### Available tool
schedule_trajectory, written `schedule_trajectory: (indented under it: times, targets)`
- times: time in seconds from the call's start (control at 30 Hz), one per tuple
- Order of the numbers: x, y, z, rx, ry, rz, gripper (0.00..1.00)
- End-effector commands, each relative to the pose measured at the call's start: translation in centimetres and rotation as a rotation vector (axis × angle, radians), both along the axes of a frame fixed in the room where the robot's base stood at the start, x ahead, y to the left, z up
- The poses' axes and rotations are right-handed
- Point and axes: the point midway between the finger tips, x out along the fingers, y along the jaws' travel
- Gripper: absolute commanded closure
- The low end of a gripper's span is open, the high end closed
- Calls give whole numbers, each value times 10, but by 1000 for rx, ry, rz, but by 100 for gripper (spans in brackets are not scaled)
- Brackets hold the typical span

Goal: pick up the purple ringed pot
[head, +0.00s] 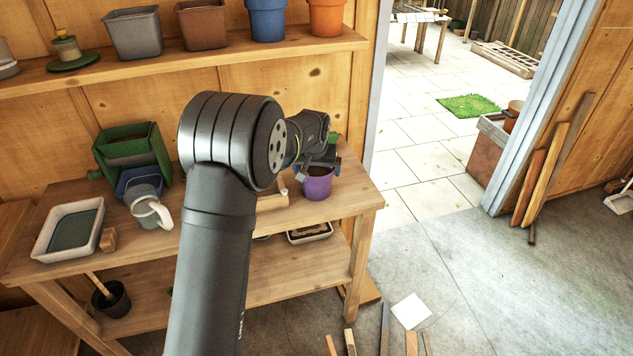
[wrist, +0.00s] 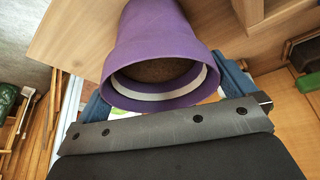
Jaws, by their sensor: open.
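The purple ringed pot (head: 317,187) stands upright near the right end of the workbench, below my gripper (head: 322,163). In the wrist view the pot (wrist: 165,38) shows its wide rim, a pale ring inside the rim and a dark brown inside. My gripper (wrist: 165,92) is open, with one blue finger on each side of the pot's rim. I cannot tell whether either finger touches it. In the head view my gripper hides the pot's top.
The workbench (head: 340,205) carries a white tray (head: 68,228), a grey watering can (head: 150,208) and green and blue containers at left. A wooden piece (head: 272,200) lies just left of the pot. A shelf (head: 170,60) with several pots runs above.

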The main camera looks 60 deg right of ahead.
Motion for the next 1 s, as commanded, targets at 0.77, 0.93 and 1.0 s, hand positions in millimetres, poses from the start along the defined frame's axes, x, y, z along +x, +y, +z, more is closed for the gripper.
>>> schedule_trajectory:
  times: [0.77, 0.93, 1.0]
  targets:
    - [0, 0, 15, -4, -1, 0, 35]
    - [0, -1, 43, -5, -1, 0, 35]
    - [-15, 3, 51, -2, -1, -5, 35]
